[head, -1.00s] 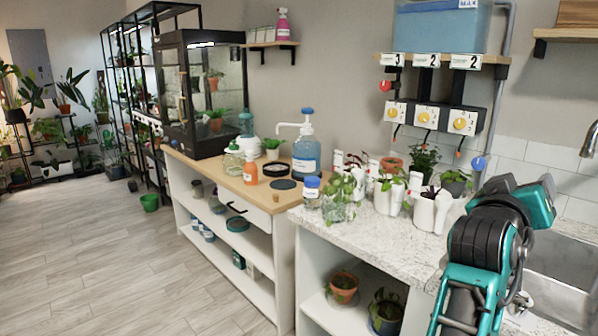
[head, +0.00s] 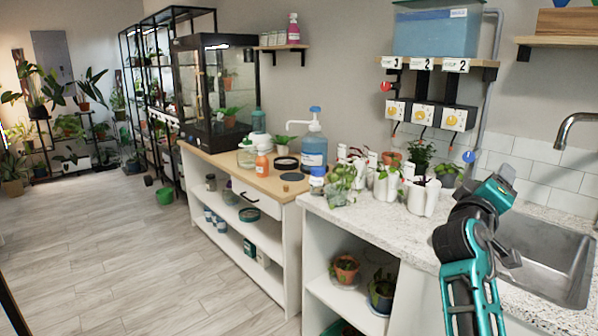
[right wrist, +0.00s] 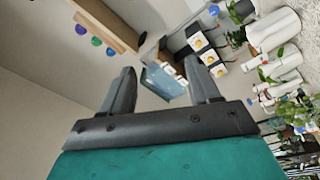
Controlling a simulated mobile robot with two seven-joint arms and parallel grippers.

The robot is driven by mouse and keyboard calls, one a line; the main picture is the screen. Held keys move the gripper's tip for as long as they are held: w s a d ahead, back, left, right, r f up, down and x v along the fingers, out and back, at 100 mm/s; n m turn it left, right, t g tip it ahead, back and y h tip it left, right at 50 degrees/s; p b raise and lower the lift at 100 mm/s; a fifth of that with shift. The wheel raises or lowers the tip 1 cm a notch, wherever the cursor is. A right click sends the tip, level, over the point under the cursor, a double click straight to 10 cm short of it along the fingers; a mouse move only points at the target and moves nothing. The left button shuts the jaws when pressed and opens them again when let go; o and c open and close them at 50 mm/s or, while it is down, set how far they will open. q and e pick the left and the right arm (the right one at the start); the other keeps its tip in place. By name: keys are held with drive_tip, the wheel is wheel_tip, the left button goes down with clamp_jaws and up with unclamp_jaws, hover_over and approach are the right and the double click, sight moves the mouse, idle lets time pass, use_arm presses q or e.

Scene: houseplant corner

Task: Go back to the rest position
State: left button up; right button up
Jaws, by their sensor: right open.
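My right arm rises at the lower right of the head view, beside the sink; its gripper's fingertips cannot be made out there. In the right wrist view my right gripper (right wrist: 162,92) is open, with nothing between its two grey fingers. Behind them the blue water tank shows in the distance (right wrist: 165,80). My left gripper is in neither current view.
A speckled counter (head: 385,228) holds white planters (head: 424,198) and leafy plants left of my right arm. A metal sink (head: 545,255) and faucet (head: 575,122) stand to its right. The wooden-topped cabinet (head: 222,163) is further left. The floor (head: 130,260) is open.

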drive_tip(key=w+d+f+n+p, duration=0.1)
drive_tip(key=w+d+f+n, duration=0.15)
drive_tip(key=d, duration=0.25)
drive_tip(key=w+d+f+n, duration=0.2)
drive_tip(key=d+f+n, duration=0.2)
drive_tip(key=d, duration=0.1)
drive_tip(key=w+a+f+m+t+y, duration=0.1)
drive_tip(key=w+a+m+t+y, duration=0.15)
drive_tip(key=a+y, duration=0.35)
drive_tip(key=w+a+f+m+t+y, duration=0.2)
drive_tip(key=w+a+m+y, duration=0.15)
drive_tip(key=a+y, duration=0.25)
drive_tip(key=s+a+f+g+y, duration=0.1)
drive_tip(key=s+a+f, duration=0.3)
drive_tip(key=s+f, duration=0.3)
drive_tip(key=s+a+f+g+y, duration=0.15)
drive_tip(key=s+a+f, duration=0.25)
drive_tip(key=f, duration=0.6)
drive_tip(key=s+a+f+g, duration=0.1)
drive_tip(key=s+a+f, duration=0.2)
drive_tip(key=s, duration=0.6)
drive_tip(key=s+a+f+g+y, duration=0.1)
drive_tip(key=s+a+f+g, duration=0.1)
drive_tip(key=s+f, duration=0.3)
drive_tip(key=s+a+f+g, duration=0.1)
drive_tip(key=s+a+f, duration=0.3)
drive_tip(key=s, duration=0.8)
drive_tip(key=shift+s+a+f+g, duration=0.25)
drive_tip(key=shift+s+a+g, duration=0.05)
drive_tip(key=shift+s+a, duration=0.05)
